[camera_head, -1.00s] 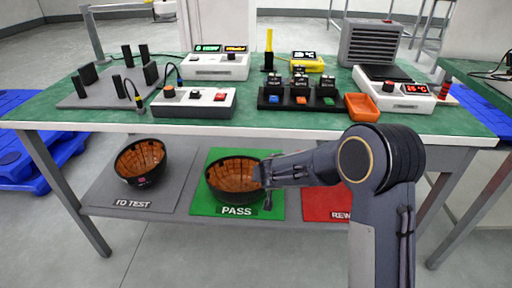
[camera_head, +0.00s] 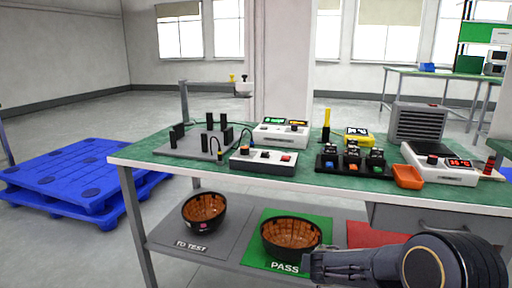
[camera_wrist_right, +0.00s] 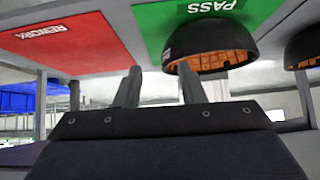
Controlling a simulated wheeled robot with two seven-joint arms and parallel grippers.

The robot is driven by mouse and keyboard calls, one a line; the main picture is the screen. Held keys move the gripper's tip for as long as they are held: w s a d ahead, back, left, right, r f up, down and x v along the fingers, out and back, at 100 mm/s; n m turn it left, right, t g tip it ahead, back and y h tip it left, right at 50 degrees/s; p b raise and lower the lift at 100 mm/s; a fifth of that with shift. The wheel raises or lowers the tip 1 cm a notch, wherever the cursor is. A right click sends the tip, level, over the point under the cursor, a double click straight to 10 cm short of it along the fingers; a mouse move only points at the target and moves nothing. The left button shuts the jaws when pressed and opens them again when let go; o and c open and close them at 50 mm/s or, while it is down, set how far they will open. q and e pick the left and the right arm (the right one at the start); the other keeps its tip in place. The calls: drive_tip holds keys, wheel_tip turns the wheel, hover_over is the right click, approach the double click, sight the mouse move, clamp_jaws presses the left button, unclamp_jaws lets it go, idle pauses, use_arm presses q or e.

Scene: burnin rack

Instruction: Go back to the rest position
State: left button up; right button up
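My right arm comes in at the lower right of the head view, with its right gripper (camera_head: 309,267) beside the right edge of the bowl on the green PASS mat (camera_head: 254,247). In the right wrist view the two fingers (camera_wrist_right: 158,85) stand apart with nothing between them. The PASS bowl (camera_head: 290,236) is black outside and orange-brown inside; it shows behind one finger in the right wrist view (camera_wrist_right: 212,43). I cannot tell whether the finger touches it. My left gripper is not in view.
A second bowl (camera_head: 204,208) sits on the grey TO TEST mat (camera_head: 185,242). A red REWORK mat (camera_wrist_right: 70,44) lies on the same shelf. The green tabletop (camera_head: 150,150) above carries test devices, a black socket block (camera_head: 350,165) and an orange tray (camera_head: 408,177). Blue pallets (camera_head: 75,180) lie left.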

drive_tip(key=s+d+r+m+g, duration=0.1)
drive_tip(key=s+d+r, duration=0.35)
drive_tip(key=s, duration=0.35)
drive_tip(key=s+d+r+m+g, duration=0.1)
drive_tip(key=s+d+r, duration=0.35)
drive_tip(key=s, duration=0.35)
drive_tip(key=s+a+r+n+y, duration=0.1)
drive_tip(key=s+a+n+y, duration=0.2)
drive_tip(key=s, duration=0.8)
drive_tip(key=s+a+n+y, duration=0.1)
drive_tip(key=s+a+y, duration=0.25)
drive_tip(key=s, duration=0.85)
wheel_tip(320, 180, up, 35)
drive_tip(key=a+g+p, duration=0.1)
drive_tip(key=p, duration=3.3)
drive_tip(key=shift+a+f+p, duration=0.15)
drive_tip(key=shift+p, duration=0.15)
